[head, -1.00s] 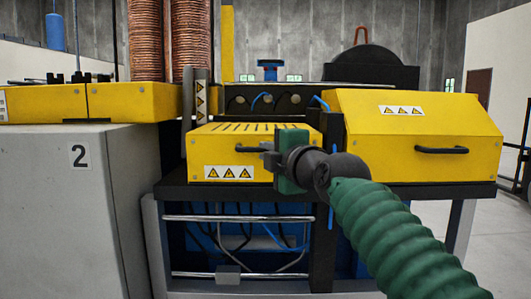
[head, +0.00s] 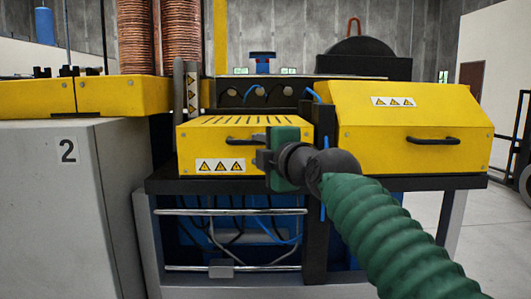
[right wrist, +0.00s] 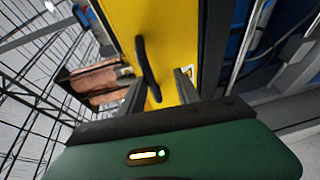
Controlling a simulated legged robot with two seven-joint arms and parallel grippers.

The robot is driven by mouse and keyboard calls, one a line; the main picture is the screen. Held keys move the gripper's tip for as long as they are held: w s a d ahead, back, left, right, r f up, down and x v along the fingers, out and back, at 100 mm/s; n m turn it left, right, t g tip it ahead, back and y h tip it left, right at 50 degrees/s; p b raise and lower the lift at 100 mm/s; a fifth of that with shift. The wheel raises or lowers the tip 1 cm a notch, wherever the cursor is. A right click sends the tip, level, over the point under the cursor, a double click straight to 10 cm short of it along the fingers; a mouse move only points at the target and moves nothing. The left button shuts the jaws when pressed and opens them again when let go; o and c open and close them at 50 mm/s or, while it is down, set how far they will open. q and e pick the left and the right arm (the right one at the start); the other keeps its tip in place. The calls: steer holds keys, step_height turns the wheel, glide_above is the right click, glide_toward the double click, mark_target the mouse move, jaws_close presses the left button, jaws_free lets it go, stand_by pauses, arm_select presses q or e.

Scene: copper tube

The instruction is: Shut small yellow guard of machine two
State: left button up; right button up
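The small yellow guard (head: 207,144) of machine two is in the middle of the head view, with a slotted top, warning stickers and a dark handle (head: 236,140). Its top looks about level and its front face faces me. My right gripper (head: 259,161) is in front of the guard's right half, just below the handle's right end. In the right wrist view, its two fingers (right wrist: 160,84) are apart, with the handle (right wrist: 145,62) seen between and beyond them. I see no contact. My left gripper is not in view.
A larger yellow guard (head: 440,115) with its own handle stands to the right. A grey cabinet (head: 50,215) marked 2 stands at the left. Metal rails (head: 230,212) and cables lie below the small guard. Copper coils (head: 180,40) rise behind.

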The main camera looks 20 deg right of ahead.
steer(key=s+d+r+b, duration=0.1)
steer(key=s+b, duration=0.5)
steer(key=s, duration=1)
steer(key=shift+s+d, duration=0.3)
steer(key=shift+d, duration=0.15)
steer(key=shift+w, duration=0.1)
